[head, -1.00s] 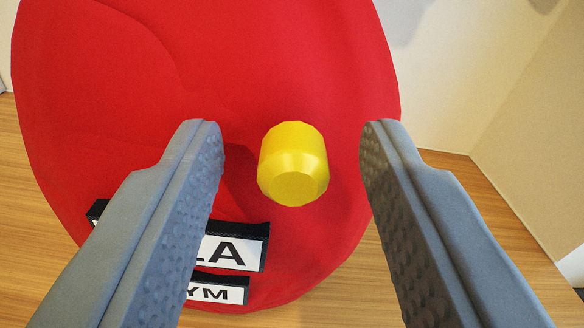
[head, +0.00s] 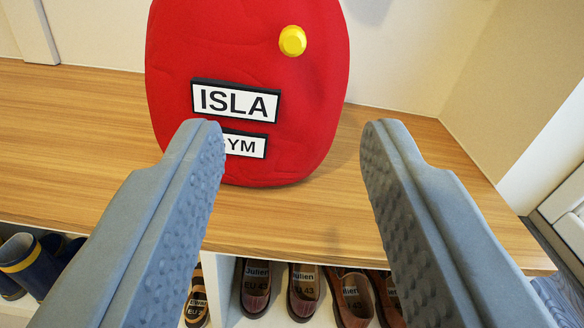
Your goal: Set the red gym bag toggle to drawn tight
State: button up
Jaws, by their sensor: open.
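The red gym bag (head: 245,60) stands on a wooden bench top, with its upper part out of view. A label reading "ISLA" (head: 236,101) and one ending in "YM" (head: 243,145) are on its front. The yellow toggle (head: 292,41) sits on the upper right of the bag's front. My gripper (head: 292,128) is open and empty, with its fingertips in front of and below the toggle in the picture. The left finger covers a little of the lower label.
The wooden bench top (head: 80,120) is clear on both sides of the bag. Below its front edge are cubbies with brown shoes (head: 305,285) and dark blue boots (head: 35,262). A wall stands behind and to the right.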

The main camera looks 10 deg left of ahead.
jog(key=shift+v, duration=0.95)
jog(key=shift+r, duration=0.1)
jog(key=s+a+r+m+h, duration=0.1)
jog(key=s+r+h, duration=0.3)
jog(key=r, duration=1.1)
jog(key=s+a+r+m+h, duration=0.1)
jog(key=s+r, duration=0.5)
jog(key=r, duration=1)
jog(key=s+a+r+m, duration=0.1)
jog(key=s+r, duration=0.6)
jog(key=s, duration=0.6)
jog(key=s+a+r+m, duration=0.2)
jog(key=s+r, duration=0.6)
jog(key=s, duration=0.5)
jog(key=shift+a+r+m+h, duration=0.2)
jog(key=shift+r+m+h, duration=0.1)
jog(key=shift+h, duration=0.1)
